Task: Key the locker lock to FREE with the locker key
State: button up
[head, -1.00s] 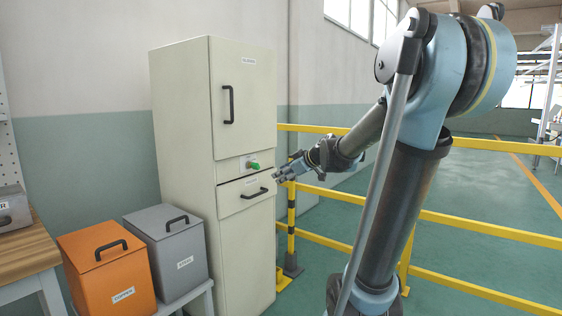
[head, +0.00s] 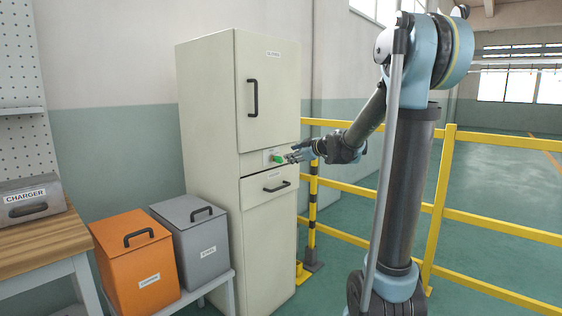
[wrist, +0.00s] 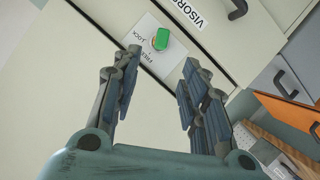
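The tall cream locker (head: 208,130) stands against the wall with its upper door and its drawer closed. The green locker key (head: 278,158) sits in the lock on the strip between door and drawer. In the wrist view the key (wrist: 161,39) stands on a pale plate (wrist: 146,48) marked LOCK and FREE; I cannot tell which mark it points to. My gripper (head: 293,156) is just in front of the lock. In the wrist view its fingers (wrist: 161,64) are spread, empty, with the key beyond the gap between the tips, apart from both.
An orange bin (head: 135,265) and a grey bin (head: 200,245) stand on a low white stand left of the locker. A wooden bench (head: 45,245) carries a grey CHARGER box (head: 30,200). A yellow railing (head: 480,220) runs behind my arm and right of the locker.

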aim_at(280, 158)
jog(key=x, duration=1.1)
